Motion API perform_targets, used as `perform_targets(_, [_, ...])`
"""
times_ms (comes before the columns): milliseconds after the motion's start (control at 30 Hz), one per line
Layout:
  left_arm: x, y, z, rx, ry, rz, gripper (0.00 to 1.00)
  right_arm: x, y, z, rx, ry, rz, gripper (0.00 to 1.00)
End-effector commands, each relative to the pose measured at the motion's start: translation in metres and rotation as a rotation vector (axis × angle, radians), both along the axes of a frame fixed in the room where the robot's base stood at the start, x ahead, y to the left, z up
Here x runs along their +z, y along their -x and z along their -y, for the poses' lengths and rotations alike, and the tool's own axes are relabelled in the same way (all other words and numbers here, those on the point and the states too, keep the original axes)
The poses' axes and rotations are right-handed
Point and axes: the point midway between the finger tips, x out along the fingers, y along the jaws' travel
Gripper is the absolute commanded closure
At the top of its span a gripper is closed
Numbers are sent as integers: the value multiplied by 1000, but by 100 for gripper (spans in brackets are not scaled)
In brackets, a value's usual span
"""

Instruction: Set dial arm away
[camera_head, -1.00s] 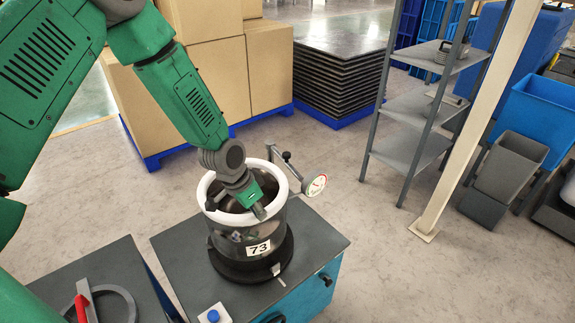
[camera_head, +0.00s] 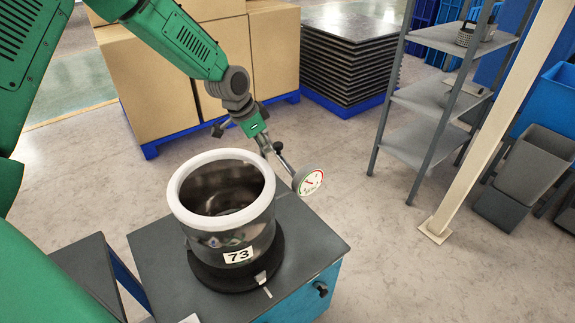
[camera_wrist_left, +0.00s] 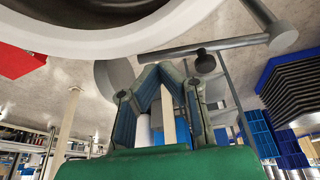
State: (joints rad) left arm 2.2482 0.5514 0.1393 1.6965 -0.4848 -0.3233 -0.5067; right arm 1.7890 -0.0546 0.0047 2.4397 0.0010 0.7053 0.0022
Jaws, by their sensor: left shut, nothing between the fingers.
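A metal pot (camera_head: 212,240) with a white rim (camera_head: 176,196) and a "73" label stands on a grey-topped cabinet (camera_head: 315,238). A dial arm (camera_head: 287,165) with a round white gauge (camera_head: 309,182) sticks out at the pot's back right. In the left wrist view, the dial arm's grey bar (camera_wrist_left: 235,44) crosses beside the rim. My left gripper (camera_head: 264,146) is shut and empty, behind the pot's right rim, close to the dial arm. I cannot tell whether they touch. The fingers also show in the left wrist view (camera_wrist_left: 165,75). My right gripper is out of view.
Cardboard boxes (camera_head: 155,85) on a blue pallet and a stack of dark sheets (camera_head: 350,60) stand behind. A grey shelf (camera_head: 430,95) and a cream post (camera_head: 485,130) stand at the right. The floor between cabinet and shelf is clear.

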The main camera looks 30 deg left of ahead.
Motion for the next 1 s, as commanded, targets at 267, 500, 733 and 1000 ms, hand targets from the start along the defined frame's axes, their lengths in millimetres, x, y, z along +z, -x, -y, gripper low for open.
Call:
perform_targets(267, [5,-1,-3,-8,-7,10,100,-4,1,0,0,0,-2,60])
perform_targets(500, [-2,-5,-3,-8,-6,4,100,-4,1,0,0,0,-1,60])
perform_targets(733, [-33,-13,2,-7,-6,3,100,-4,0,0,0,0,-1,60])
perform_targets(1000, [-76,-27,11,-7,-7,4,100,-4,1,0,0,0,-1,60])
